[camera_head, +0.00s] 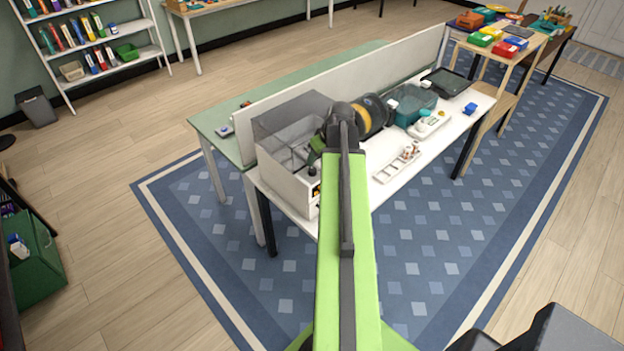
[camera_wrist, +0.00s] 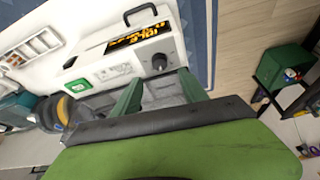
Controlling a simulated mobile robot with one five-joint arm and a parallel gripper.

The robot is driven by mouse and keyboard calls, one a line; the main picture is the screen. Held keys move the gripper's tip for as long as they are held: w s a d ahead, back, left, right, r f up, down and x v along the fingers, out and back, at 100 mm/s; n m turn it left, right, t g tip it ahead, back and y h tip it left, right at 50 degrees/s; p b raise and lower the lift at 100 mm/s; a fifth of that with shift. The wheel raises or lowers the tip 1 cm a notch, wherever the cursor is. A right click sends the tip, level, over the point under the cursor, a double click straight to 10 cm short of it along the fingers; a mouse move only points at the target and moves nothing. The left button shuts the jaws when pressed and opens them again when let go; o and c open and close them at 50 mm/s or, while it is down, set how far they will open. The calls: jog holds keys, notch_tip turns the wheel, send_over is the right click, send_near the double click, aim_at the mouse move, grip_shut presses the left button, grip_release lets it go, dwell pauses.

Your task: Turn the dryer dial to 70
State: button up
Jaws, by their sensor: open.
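The dryer is a white box (camera_head: 280,178) with a grey see-through lid raised, at the near end of the white bench in the head view. In the wrist view its white front panel (camera_wrist: 115,70) carries a lit orange display (camera_wrist: 133,38), a round dark dial (camera_wrist: 160,62) and a green label (camera_wrist: 103,80). I cannot read the display's digits or the dial's setting. My gripper (camera_wrist: 160,78) is open, with its two green fingers on either side of the dial's line. I cannot tell whether they touch it. In the head view my arm hides most of the gripper and dial.
A dark spool with a yellow band (camera_head: 370,115), a teal bin (camera_head: 412,105) and a white slotted tray (camera_head: 398,165) stand farther along the bench. A white divider (camera_head: 350,75) runs behind. The blue rug (camera_head: 430,230) in front is clear. A green crate (camera_head: 35,265) stands at left.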

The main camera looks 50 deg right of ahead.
aim_at(312, 170)
jog(key=b+x, duration=0.6)
jog(key=x, duration=0.2)
jog(key=shift+f, duration=0.15)
grip_shut()
